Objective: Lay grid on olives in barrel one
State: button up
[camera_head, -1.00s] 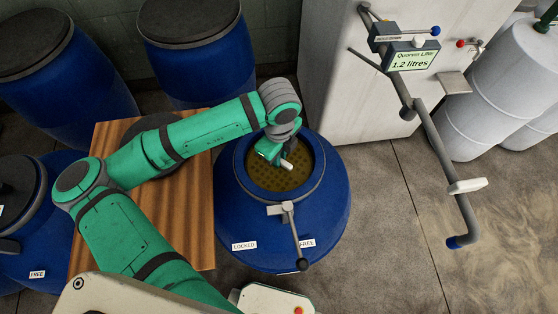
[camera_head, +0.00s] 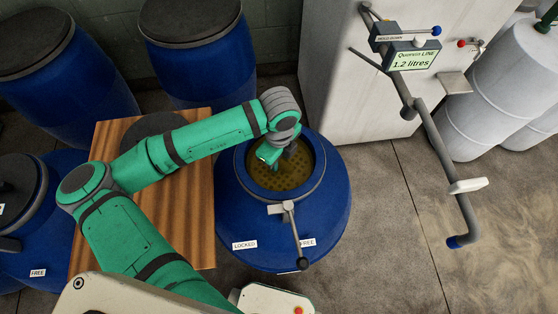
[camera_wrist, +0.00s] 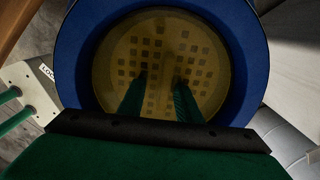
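Barrel one is the open blue barrel (camera_head: 331,222), in the middle of the head view. Inside its mouth lies the round grid (camera_head: 262,183), yellow-brown with dark holes. In the wrist view the grid (camera_wrist: 208,62) fills most of the opening, inside the blue rim (camera_wrist: 257,60), and its holes look square. Olives cannot be made out. My gripper (camera_head: 277,157) is over the mouth, pointing down. In the wrist view its two green fingers (camera_wrist: 160,90) stand apart, with the grid showing between them. How far the fingertips are above the grid is hard to tell.
A lever (camera_head: 293,228) with "LOCKED" and "FREE" labels is on the barrel's front. A wooden table (camera_head: 193,215) with a dark round lid (camera_head: 150,128) stands left. Closed blue barrels (camera_head: 200,60) stand behind. A pale cabinet (camera_head: 335,85) with a pipe arm (camera_head: 437,150) stands right.

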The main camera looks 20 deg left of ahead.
notch_tip(320, 180, up, 12)
dwell(0.5)
dwell(0.5)
